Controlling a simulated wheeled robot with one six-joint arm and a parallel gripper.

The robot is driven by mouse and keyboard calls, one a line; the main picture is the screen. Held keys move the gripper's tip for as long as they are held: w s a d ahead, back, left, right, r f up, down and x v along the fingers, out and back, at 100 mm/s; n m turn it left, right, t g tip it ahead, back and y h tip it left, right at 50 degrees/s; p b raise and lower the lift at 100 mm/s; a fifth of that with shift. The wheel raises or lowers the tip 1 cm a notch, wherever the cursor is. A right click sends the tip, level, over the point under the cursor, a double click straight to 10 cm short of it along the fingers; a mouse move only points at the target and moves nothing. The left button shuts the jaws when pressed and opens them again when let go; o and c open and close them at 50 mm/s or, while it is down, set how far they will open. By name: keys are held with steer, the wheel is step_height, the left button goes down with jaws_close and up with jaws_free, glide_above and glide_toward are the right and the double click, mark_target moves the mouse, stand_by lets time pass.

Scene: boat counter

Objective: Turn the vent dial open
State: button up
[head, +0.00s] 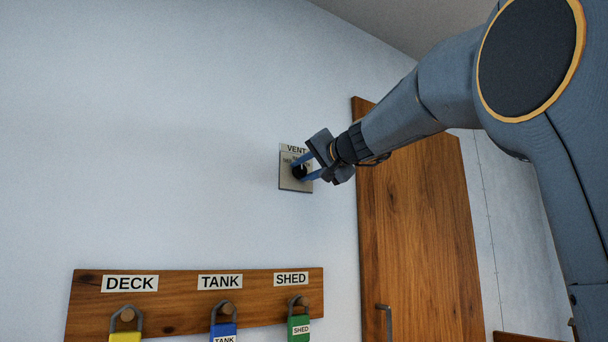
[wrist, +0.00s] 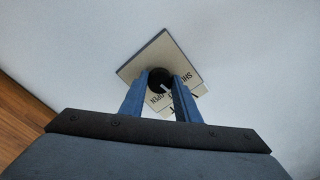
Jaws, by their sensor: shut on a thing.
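The vent dial (head: 299,171) is a small round black knob on a beige square plate (head: 287,182) on the white wall, under a "VENT" label (head: 294,148). My gripper (head: 306,169) reaches it from the right, its blue fingers shut on the dial. In the wrist view the dial (wrist: 160,80) sits between the two fingertips (wrist: 161,84), with a pale pointer mark on its face. The plate (wrist: 148,54) carries lettering that reads in part "SH" and "OPEN", partly hidden by the fingers. The exact pointer setting is hard to tell.
A wooden rack (head: 180,312) below holds yellow (head: 124,337), blue (head: 222,328) and green (head: 298,327) padlocks on pegs under "DECK", "TANK" and "SHED" labels. A wooden door (head: 415,235) stands right of the dial. The wall left of the dial is clear.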

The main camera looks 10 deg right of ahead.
steer(key=m, duration=0.5)
steer(key=shift+m, duration=0.3)
steer(key=m+p, duration=0.1)
steer(key=m, duration=0.3)
steer(key=shift+m, duration=0.4)
steer(key=o, duration=1)
steer(key=shift+o, duration=0.2)
steer(key=b+v, duration=0.2)
steer(key=v, duration=0.5)
steer(key=shift+s, duration=0.4)
